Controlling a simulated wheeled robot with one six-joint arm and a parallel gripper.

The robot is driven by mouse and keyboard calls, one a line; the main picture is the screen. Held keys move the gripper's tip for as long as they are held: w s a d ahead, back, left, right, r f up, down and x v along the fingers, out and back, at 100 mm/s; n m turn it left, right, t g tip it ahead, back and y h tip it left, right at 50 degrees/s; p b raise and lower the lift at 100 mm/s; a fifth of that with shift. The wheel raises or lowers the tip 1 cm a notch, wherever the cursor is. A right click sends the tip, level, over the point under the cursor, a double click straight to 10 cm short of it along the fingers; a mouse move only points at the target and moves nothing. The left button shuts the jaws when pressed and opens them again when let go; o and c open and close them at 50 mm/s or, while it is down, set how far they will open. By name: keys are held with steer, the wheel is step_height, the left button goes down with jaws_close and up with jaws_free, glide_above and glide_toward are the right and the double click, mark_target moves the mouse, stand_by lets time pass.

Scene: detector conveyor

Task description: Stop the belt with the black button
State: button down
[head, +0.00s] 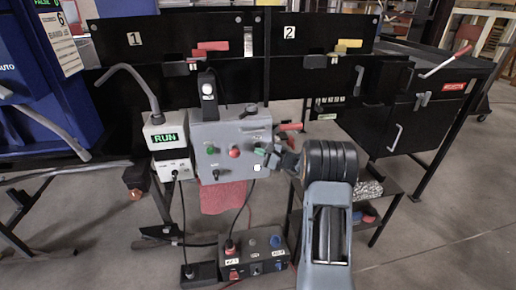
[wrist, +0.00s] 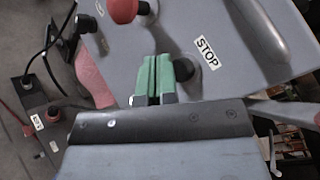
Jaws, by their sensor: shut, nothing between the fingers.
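The black button (wrist: 184,69) is a dark round knob on the grey control box (head: 204,134). A white STOP label (wrist: 207,53) lies beside it in the wrist view. My gripper (wrist: 153,78) is shut and empty, its green fingertips together close to the button. They lie just left of it in the wrist view and partly cover its edge; I cannot tell whether they touch it. In the head view my gripper (head: 262,155) is at the box's right side and the black button cannot be made out. A display (head: 165,138) left of the box reads RUN in green.
A red button (head: 234,152) and a green button (head: 212,150) sit left of my gripper on the box. A lower button box (head: 256,255) stands near the floor. A red-handled lever (head: 290,127) projects at the box's right. A black cabinet (head: 420,110) stands right.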

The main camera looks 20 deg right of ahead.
steer(key=shift+w, duration=0.2)
stand_by(0.6)
steer(key=shift+w+b, duration=0.25)
steer(key=shift+b, duration=0.1)
steer(key=shift+w+d, duration=0.15)
steer(key=shift+w, duration=0.3)
stand_by(0.7)
steer(key=shift+s+b, duration=0.15)
steer(key=shift+b, duration=0.15)
steer(key=shift+s+b, duration=0.3)
steer(key=shift+s, duration=0.45)
steer(key=shift+s+a+b, duration=0.2)
steer(key=shift+s+b, duration=0.05)
steer(key=shift+s, duration=0.55)
steer(key=shift+s+a+b, duration=0.25)
steer(key=shift+s+b, duration=0.05)
steer(key=shift+s, duration=0.55)
steer(key=shift+s+a+b, duration=0.2)
steer(key=shift+s+b, duration=0.05)
steer(key=shift+s, duration=0.55)
